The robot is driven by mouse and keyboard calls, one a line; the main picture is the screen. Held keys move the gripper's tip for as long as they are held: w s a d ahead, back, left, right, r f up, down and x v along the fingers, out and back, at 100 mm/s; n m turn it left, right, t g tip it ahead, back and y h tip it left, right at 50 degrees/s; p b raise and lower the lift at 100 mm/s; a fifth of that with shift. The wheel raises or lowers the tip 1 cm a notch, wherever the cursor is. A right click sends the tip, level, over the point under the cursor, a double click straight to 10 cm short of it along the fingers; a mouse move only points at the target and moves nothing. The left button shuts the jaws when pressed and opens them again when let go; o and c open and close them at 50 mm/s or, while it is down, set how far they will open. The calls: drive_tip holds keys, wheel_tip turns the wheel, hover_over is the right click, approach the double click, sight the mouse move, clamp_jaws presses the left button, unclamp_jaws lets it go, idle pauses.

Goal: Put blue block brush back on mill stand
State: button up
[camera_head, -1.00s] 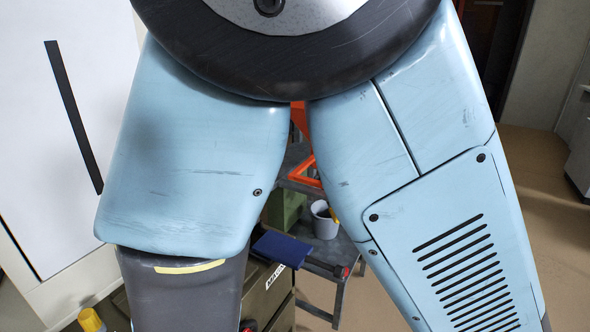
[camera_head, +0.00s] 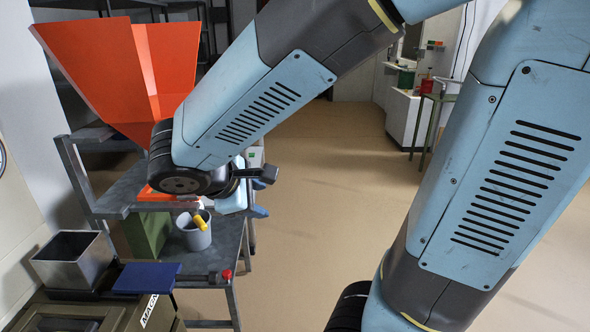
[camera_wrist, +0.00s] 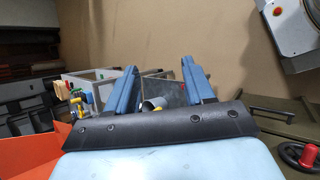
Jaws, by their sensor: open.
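The mill stand (camera_head: 213,258) is a grey metal table at left in the head view, below an orange hopper. I cannot make out a thing that is surely the blue block brush. A flat blue slab (camera_head: 146,277) lies at the top edge of the green-brown labelled cabinet in front of the stand; I cannot tell whether it is the brush. My gripper (camera_head: 258,212) is partly hidden by my arm, above and right of the stand. In the wrist view my gripper (camera_wrist: 160,64) has its blue fingers apart, with nothing seen held between them.
A grey cup (camera_head: 194,232) with a yellow-handled tool stands on the stand beside a green box (camera_head: 148,235). The orange hopper (camera_head: 125,75) rises close left of my wrist. A metal bin (camera_head: 72,258) stands left of the slab. Open floor (camera_head: 320,200) lies right.

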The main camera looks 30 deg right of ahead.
drive_tip(key=s+d+r+m+t+y, duration=0.1)
drive_tip(key=s+d+r+m+y, duration=0.4)
drive_tip(key=m, duration=0.7)
drive_tip(key=shift+s+d+r+m+y, duration=0.3)
drive_tip(key=shift+s+d+r+y, duration=0.15)
drive_tip(key=shift+r+y, duration=0.95)
drive_tip(key=shift+s+f, duration=0.1)
drive_tip(key=shift+s, duration=0.05)
drive_tip(key=shift+c, duration=0.8)
drive_tip(key=shift+a, duration=0.1)
drive_tip(key=shift+c, duration=0.2)
